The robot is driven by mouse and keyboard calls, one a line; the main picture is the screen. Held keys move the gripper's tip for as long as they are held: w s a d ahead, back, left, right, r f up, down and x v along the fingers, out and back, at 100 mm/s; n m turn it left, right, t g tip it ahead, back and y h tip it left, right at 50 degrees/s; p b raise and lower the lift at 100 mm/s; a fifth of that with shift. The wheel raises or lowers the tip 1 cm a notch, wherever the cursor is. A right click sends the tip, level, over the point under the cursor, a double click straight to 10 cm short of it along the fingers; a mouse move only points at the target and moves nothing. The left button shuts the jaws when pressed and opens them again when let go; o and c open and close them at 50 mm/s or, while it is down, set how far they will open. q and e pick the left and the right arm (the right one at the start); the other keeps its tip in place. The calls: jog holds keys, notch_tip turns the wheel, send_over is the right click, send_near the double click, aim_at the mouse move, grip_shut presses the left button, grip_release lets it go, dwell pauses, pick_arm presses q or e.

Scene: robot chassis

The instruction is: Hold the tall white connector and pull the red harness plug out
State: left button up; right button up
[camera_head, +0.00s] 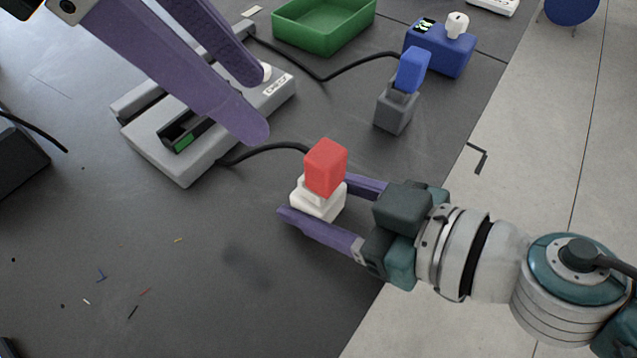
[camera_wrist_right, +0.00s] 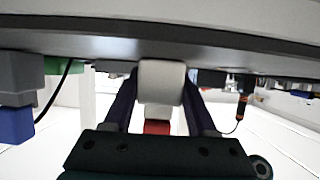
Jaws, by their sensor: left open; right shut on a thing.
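The white connector (camera_head: 318,204) stands on the dark tabletop, with the red harness plug (camera_head: 326,168) seated on top. My right gripper (camera_head: 315,199) comes from the right and is shut on the white connector, one finger on each side. The far finger is partly hidden. The right wrist view shows the white connector (camera_wrist_right: 161,82) between the fingers and the red plug (camera_wrist_right: 157,127) below it in that inverted picture. My left gripper (camera_head: 262,105) is open and empty, up and left of the red plug, above the grey station (camera_head: 190,162). It hides part of that station.
A blue plug (camera_head: 412,70) sits in a grey connector (camera_head: 396,112) further back, with a black cable (camera_head: 345,72). Another black cable (camera_head: 262,149) runs between the station and the red plug. A green tray (camera_head: 322,38) and a blue box (camera_head: 440,50) are behind. The front tabletop is mostly clear.

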aim_at(319, 148)
jog(key=c, duration=0.6)
pick_arm(q)
jog(key=shift+o, duration=0.8)
jog(key=shift+d, duration=0.1)
pick_arm(e)
jog(key=shift+o, duration=0.2)
pick_arm(q)
jog(key=shift+o, duration=0.6)
jog(key=d+m+y, duration=0.1)
jog(key=d+m+g, duration=0.1)
jog(key=d+m, duration=0.1)
jog(key=d+f+m+y, duration=0.1)
jog(key=d+m, duration=0.1)
jog(key=shift+g+y, duration=0.3)
jog(key=shift+w+d+f+m+y, duration=0.1)
jog(key=shift+d+f+m+y, duration=0.1)
jog(key=shift+m+y, duration=0.5)
jog(key=shift+w+f+m+y, duration=0.1)
jog(key=shift+w+m+y, duration=0.15)
jog(key=shift+m, duration=0.45)
jog(key=shift+w+a+f+m+y, duration=0.1)
jog(key=shift+w+a+m+y, duration=0.15)
jog(key=shift+m+y, duration=0.4)
jog(key=shift+f, duration=0.1)
jog(key=shift+f, duration=4.4)
